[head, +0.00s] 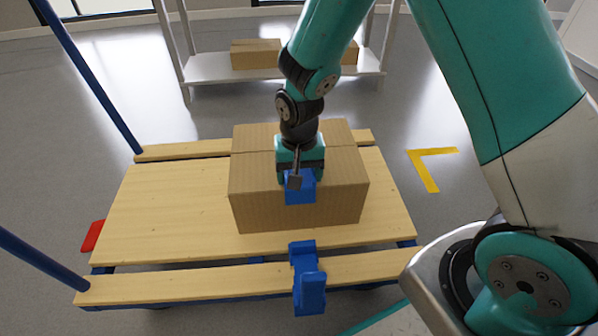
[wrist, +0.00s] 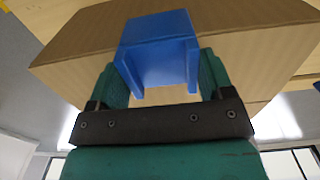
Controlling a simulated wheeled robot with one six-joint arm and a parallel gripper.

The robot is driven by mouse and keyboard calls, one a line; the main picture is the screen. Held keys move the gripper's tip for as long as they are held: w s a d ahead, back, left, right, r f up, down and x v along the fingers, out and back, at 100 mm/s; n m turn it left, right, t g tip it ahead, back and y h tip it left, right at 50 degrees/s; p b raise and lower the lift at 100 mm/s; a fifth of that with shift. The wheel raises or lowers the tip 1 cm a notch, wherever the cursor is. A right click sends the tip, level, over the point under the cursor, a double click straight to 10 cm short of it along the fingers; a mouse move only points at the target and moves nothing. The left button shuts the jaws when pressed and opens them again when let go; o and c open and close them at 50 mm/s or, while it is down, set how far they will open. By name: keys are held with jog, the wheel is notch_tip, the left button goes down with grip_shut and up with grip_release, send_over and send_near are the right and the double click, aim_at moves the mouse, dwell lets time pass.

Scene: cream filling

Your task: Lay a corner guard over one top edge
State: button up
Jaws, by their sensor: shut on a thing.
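A closed cardboard box (head: 295,205) sits on the wooden deck of a cart. My gripper (head: 300,176) is at the box's front top edge, near its middle, and is shut on a blue corner guard (head: 300,192). The wrist view shows the guard (wrist: 157,38) between the two green fingers, with the box (wrist: 255,45) behind it. The guard overlaps the upper front face of the box in the head view. I cannot tell whether it touches the edge. More blue guard-like pieces (head: 308,278) are at the cart's front slat, below the box.
The cart's wooden deck (head: 165,205) is bare to the left of the box. Blue posts (head: 92,78) rise at its left side. A red piece (head: 94,235) shows at the left edge. A white shelf (head: 215,69) with cardboard boxes stands behind. A yellow floor mark (head: 430,168) is at right.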

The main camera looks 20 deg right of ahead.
jog(key=shift+w+f, duration=0.15)
jog(key=shift+w, duration=0.1)
jog(key=o, duration=0.9)
jog(key=shift+o, duration=0.2)
notch_tip(320, 180, up, 18)
jog(key=f+p, duration=0.1)
jog(key=p, duration=0.7)
jog(key=s+a+r+n+y, duration=0.2)
jog(key=s+r+n, duration=0.4)
jog(key=s, duration=0.4)
jog(key=s+a+r+n+y, duration=0.2)
jog(key=s+a+r+n, duration=0.15)
jog(key=s+r, duration=0.55)
notch_tip(320, 180, up, 34)
jog(key=s+n+p, duration=0.1)
jog(key=p, duration=3.4)
jog(key=shift+d, duration=0.25)
